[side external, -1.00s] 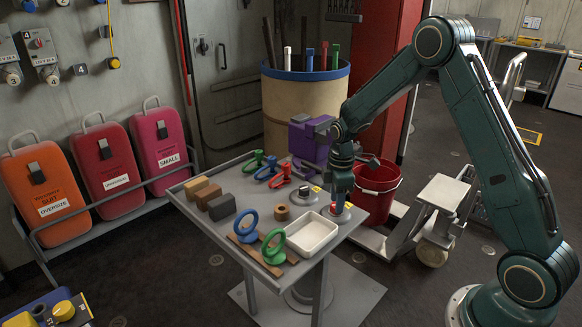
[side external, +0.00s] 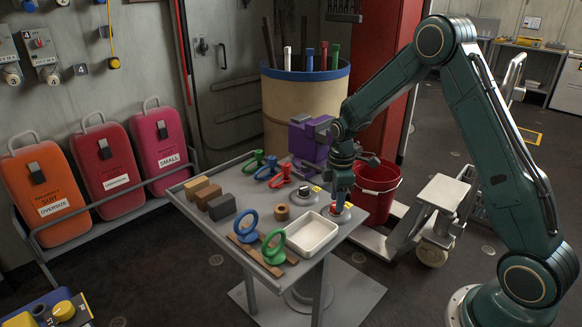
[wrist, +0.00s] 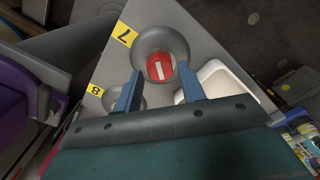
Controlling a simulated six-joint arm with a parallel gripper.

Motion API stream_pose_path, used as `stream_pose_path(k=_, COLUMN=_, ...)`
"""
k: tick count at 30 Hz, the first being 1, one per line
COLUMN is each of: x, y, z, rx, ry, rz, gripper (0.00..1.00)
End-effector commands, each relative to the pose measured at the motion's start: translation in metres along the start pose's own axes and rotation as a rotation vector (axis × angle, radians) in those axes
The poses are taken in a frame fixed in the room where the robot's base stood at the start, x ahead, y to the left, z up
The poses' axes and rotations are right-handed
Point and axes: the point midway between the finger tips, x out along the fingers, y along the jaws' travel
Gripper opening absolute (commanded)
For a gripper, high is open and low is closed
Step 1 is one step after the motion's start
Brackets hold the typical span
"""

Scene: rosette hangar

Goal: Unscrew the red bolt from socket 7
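The red bolt (wrist: 160,67) sits in a grey round socket (wrist: 180,42) beside a yellow label reading 7 in the wrist view. Its red head has a white bar across it. It also shows as a small red spot in the side view (side external: 336,209). My gripper (wrist: 159,72) is open, with its two blue fingers on either side of the bolt head and visible gaps to it. In the side view my gripper (side external: 338,203) points down just above the socket, and the fingers partly hide the bolt.
Socket 8 (wrist: 137,101) is beside socket 7. A white tray (side external: 311,234) stands close by on the grey table. Blocks (side external: 221,207), a blue ring-handled piece (side external: 246,222) and a green one (side external: 273,245) are further left. A purple object (side external: 308,143) stands behind.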

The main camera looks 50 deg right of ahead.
Motion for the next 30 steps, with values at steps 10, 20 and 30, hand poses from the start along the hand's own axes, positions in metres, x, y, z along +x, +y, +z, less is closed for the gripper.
stream_pose_path(k=10, x=-0.022, y=0.000, z=0.000, rx=0.000, ry=0.000, rz=0.001, gripper=0.40)
stream_pose_path(k=20, x=-0.024, y=0.000, z=0.000, rx=0.019, ry=0.000, rz=0.000, gripper=0.40)
stream_pose_path(k=30, x=-0.024, y=0.000, z=0.000, rx=0.246, ry=0.000, rz=0.000, gripper=0.40)
